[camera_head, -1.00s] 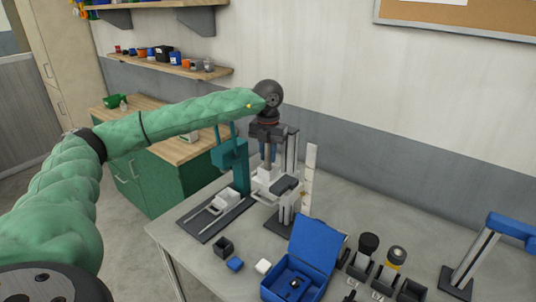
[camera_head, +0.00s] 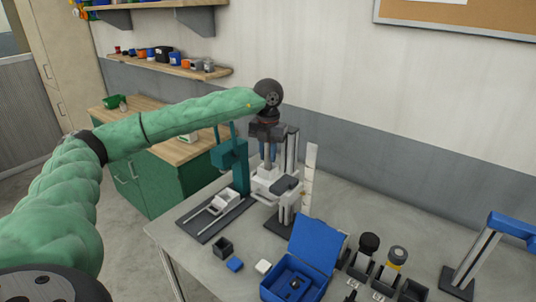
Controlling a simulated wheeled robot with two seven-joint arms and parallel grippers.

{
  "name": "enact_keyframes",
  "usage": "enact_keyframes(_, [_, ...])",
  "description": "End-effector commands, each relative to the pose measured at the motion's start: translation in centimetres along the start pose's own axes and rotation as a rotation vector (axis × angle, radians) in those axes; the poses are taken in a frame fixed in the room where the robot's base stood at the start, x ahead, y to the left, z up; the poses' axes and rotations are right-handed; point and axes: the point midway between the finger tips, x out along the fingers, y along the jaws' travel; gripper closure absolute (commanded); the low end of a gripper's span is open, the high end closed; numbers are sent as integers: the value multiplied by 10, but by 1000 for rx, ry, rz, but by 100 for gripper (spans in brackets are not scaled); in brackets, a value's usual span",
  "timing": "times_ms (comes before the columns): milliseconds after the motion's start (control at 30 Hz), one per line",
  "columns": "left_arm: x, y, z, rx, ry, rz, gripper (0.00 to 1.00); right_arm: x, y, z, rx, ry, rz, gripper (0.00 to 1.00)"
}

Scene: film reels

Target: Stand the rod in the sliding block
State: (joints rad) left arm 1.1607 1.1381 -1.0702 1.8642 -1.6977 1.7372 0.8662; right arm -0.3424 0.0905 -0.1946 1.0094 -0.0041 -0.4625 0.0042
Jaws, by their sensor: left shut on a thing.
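My left gripper (camera_head: 267,145) points down over the back left of the table and is shut on a slim grey rod (camera_head: 267,153), held about upright. The rod's lower end is close above a white block (camera_head: 264,176) of a stand with a grey column. I cannot tell whether it touches or enters that block. Another pale block (camera_head: 228,198) sits on a dark rail base to the left, beside a teal upright. The frames do not settle which is the sliding block. My right gripper is not in view.
An open blue box (camera_head: 312,243) stands at the table's front, with small dark, blue and white pieces to its left. Dark holders with knobs (camera_head: 369,243) stand to its right. A blue-armed stand (camera_head: 484,250) is at far right. The table behind the holders is clear.

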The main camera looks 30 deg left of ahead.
Motion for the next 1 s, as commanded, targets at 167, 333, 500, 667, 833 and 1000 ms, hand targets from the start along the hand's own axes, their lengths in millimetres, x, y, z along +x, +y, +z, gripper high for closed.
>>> enact_keyframes(167, [0, 0, 0, 0, 0, 0, 100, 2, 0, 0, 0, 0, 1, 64])
enact_keyframes(333, [0, 0, 0, 0, 0, 0, 100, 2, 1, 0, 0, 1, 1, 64])
enact_keyframes(500, [1, 0, 0, 0, 0, 0, 100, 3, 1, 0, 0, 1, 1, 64])
enact_keyframes(667, [4, 0, 0, 0, 0, 0, 100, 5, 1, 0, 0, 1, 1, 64])
enact_keyframes(833, [7, 0, 0, 0, 0, 0, 100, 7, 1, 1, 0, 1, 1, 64])
enact_keyframes(1000, [9, 0, 0, 0, 0, 0, 100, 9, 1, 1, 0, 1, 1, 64])
